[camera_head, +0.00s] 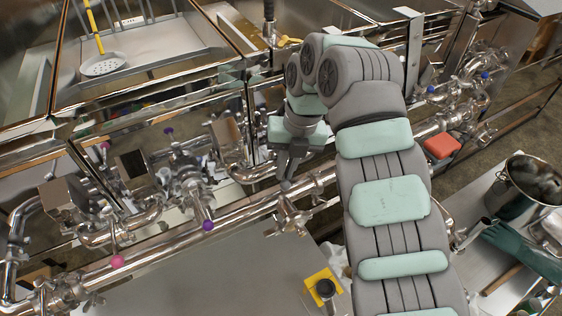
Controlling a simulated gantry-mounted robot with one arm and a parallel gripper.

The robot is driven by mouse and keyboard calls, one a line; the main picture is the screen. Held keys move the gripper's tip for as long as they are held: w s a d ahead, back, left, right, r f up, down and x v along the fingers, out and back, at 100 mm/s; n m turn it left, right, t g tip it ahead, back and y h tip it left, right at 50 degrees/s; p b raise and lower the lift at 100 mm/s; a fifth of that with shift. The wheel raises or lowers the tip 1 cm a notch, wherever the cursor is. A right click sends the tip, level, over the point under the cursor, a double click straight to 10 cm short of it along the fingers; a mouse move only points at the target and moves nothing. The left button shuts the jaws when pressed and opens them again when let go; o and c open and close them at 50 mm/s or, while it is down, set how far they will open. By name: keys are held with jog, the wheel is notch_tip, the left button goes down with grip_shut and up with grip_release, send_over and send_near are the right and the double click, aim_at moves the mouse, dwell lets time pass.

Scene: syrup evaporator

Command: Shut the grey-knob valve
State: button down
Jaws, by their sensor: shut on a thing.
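My gripper (288,172) points down over the steel pipework in the middle of the view. Its fingers are shut on a small grey knob (285,186), which shows just below the fingertips. The knob belongs to a valve beside the long shiny pipe (245,210). My fingers cover part of the knob and its lever, so I cannot tell the lever's exact angle.
Other valve knobs are purple (208,225), pink (118,261) and blue (485,75). A red box (442,145) sits right of my arm. A steel pot (524,185) and a teal glove (525,250) are at right. A yellow item (323,287) lies in front.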

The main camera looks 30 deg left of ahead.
jog(key=shift+w, duration=0.1)
dwell(0.3)
jog(key=c, duration=1.9)
grip_release()
jog(key=r+p, duration=0.3)
jog(key=w+d+r+p, duration=0.1)
jog(key=r+p, duration=0.2)
jog(key=r, duration=0.1)
jog(key=r+p, duration=0.3)
jog(key=shift+w+d+r, duration=0.15)
jog(key=shift+d+r, duration=0.2)
